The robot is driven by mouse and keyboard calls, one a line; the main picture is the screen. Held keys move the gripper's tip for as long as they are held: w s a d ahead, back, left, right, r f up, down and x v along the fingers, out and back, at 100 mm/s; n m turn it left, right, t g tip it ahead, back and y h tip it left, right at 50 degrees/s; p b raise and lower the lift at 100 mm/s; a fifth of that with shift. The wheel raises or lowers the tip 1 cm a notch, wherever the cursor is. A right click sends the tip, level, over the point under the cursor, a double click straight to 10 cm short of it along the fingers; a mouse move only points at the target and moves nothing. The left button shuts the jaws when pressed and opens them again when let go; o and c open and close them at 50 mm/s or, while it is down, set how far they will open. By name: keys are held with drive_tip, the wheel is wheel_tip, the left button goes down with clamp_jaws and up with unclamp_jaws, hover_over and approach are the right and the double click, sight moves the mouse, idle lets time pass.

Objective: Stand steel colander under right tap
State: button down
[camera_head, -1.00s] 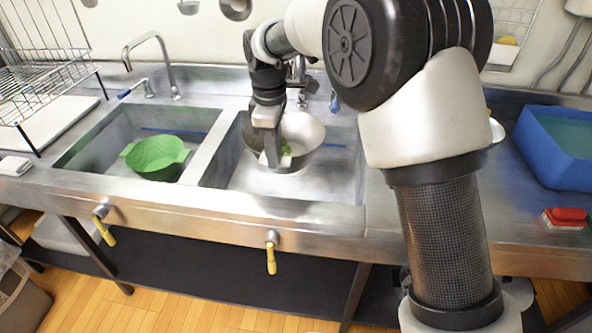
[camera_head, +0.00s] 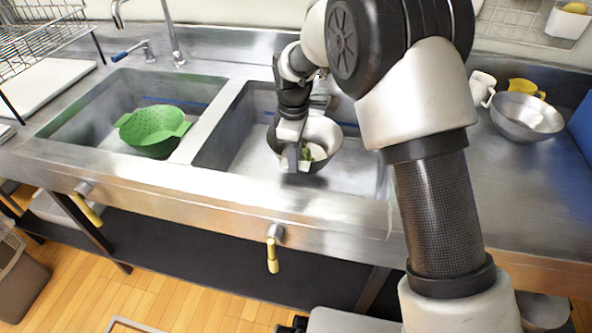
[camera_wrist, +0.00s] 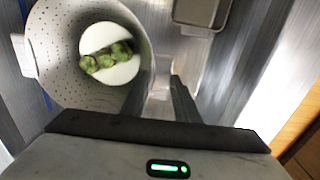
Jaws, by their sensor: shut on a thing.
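The steel colander (camera_head: 325,134) is in the right sink basin (camera_head: 232,150), its opening upward and somewhat tilted. My gripper (camera_head: 297,158) is shut on its near-left rim. In the wrist view the colander (camera_wrist: 58,62) shows perforated walls, with several green vegetables (camera_wrist: 106,57) on a pale round area inside. The gripper fingers (camera_wrist: 165,92) show beside its wall; the exact grip is hard to see. Whether the colander touches the basin floor I cannot tell. The right tap is mostly hidden behind my arm.
A green colander (camera_head: 153,128) sits in the left basin, with the left tap (camera_head: 172,35) behind it. A steel bowl (camera_head: 522,116), a white mug (camera_head: 481,88) and a yellow jug (camera_head: 526,87) stand on the right counter. Yellow-handled valves (camera_head: 272,255) stick out in front.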

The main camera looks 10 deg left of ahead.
wheel_tip(320, 180, down, 5)
drive_tip(key=shift+r+b, duration=0.2)
drive_tip(key=shift+b, duration=0.3)
drive_tip(key=c, duration=1.4)
unclamp_jaws()
drive_tip(key=shift+o, duration=0.2)
wheel_tip(320, 180, up, 12)
drive_tip(key=p, duration=0.2)
drive_tip(key=shift+s+p, duration=0.3)
